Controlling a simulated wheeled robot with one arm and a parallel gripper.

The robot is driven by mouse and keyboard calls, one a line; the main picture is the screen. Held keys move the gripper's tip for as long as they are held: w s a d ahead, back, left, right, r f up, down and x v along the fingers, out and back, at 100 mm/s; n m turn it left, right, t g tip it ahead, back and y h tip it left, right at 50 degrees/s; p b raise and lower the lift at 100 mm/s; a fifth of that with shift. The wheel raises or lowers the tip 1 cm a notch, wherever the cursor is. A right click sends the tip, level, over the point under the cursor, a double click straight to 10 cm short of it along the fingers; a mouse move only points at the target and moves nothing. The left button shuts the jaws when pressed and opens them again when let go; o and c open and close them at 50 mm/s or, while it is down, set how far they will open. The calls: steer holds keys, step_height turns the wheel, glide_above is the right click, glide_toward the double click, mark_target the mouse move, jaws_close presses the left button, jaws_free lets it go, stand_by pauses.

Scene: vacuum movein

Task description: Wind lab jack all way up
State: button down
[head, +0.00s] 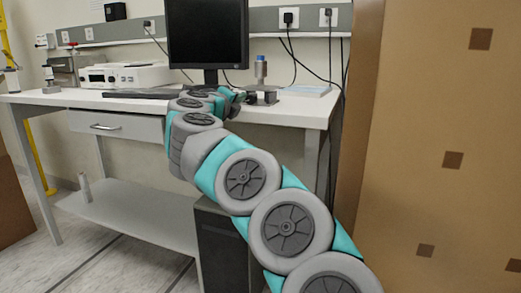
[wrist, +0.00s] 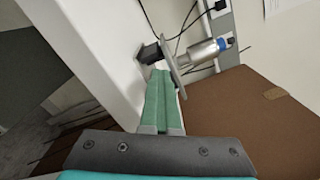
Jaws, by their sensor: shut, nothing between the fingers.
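The lab jack (head: 266,97) stands near the right end of the white bench. It looks low, with a grey top plate (wrist: 174,62) and a dark part (wrist: 150,53) beneath it toward the bench. A silver cylinder with a blue top (head: 261,70) stands on the plate; it also shows in the wrist view (wrist: 205,52). My gripper (wrist: 161,73) has its green fingers shut together and empty, with the tips right by the jack's dark part and plate edge. I cannot tell whether they touch. In the head view my gripper (head: 240,97) is beside the jack. The knob is not clear.
A monitor (head: 207,35) and keyboard (head: 130,94) are left of the jack, with a white instrument (head: 125,75) further left. Cables hang behind the jack. A tall brown box or panel (head: 440,150) stands to the right of the bench (head: 310,108).

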steer(key=shift+d+r+p, duration=0.3)
steer(key=shift+r+p, duration=0.15)
steer(key=shift+p, duration=0.05)
steer(key=shift+s+d, duration=0.15)
stand_by(0.5)
steer(key=shift+r+p, duration=0.2)
steer(key=shift+p, duration=0.25)
steer(key=shift+r+p, duration=0.2)
steer(key=shift+p, duration=0.15)
steer(key=shift+a, duration=0.2)
steer(key=shift+s+a+f+b, duration=0.1)
steer(key=shift+s+a+b, duration=0.2)
steer(key=shift+s, duration=0.25)
steer(key=b+v, duration=0.1)
steer(key=v, duration=0.3)
steer(key=shift+s+a, duration=0.1)
steer(key=shift+s, duration=0.2)
